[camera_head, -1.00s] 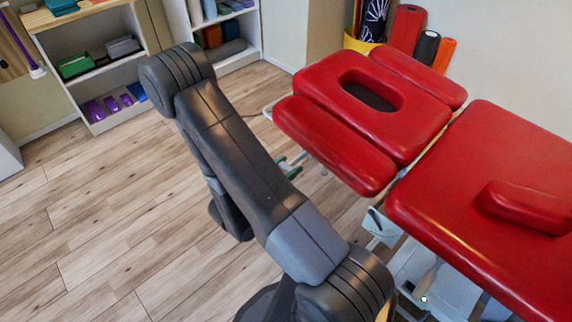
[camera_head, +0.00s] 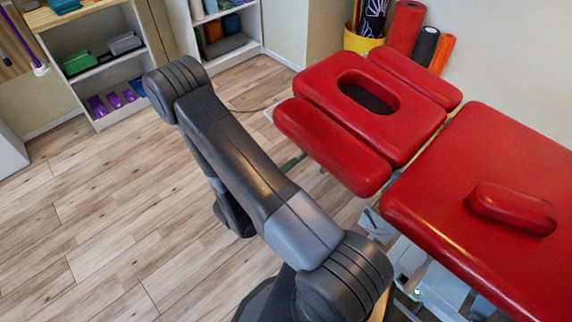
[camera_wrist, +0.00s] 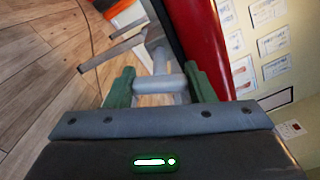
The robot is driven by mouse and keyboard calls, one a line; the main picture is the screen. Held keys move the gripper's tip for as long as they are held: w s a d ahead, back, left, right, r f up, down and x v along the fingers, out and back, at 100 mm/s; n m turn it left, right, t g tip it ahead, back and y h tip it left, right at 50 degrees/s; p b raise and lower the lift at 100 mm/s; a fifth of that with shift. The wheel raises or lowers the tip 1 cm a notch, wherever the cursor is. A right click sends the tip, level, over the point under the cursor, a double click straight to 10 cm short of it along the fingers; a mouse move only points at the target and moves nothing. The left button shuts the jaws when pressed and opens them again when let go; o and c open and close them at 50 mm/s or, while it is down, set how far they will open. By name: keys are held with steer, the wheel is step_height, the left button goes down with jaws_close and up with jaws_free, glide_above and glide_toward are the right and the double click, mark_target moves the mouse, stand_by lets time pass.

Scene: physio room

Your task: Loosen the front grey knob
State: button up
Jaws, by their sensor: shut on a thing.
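A grey knob (camera_wrist: 160,83), a short cylinder shape, sits between the two green fingers of my gripper (camera_wrist: 158,76) in the wrist view. The fingers are shut on it from both sides. The knob is under the edge of the red treatment table, which shows in the head view (camera_head: 480,180) and as a red side (camera_wrist: 202,30) in the wrist view. In the head view my arm hides most of the gripper; only a bit of green shows beside the headrest, and the knob cannot be made out.
Grey metal frame bars (camera_wrist: 115,50) of the table run close beyond the fingers. The red headrest (camera_head: 325,145) overhangs this spot. Shelves (camera_head: 100,60) stand at the back left. The wooden floor (camera_head: 90,210) at left is clear.

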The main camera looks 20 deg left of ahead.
steer(key=shift+n+p, duration=0.65)
steer(key=shift+n, duration=1.35)
steer(key=o, duration=1)
steer(key=shift+s+a, duration=0.1)
steer(key=shift+s, duration=0.05)
steer(key=v, duration=1.3)
steer(key=shift+s, duration=0.25)
steer(key=shift+w, duration=0.1)
steer(key=shift+x, duration=6.8)
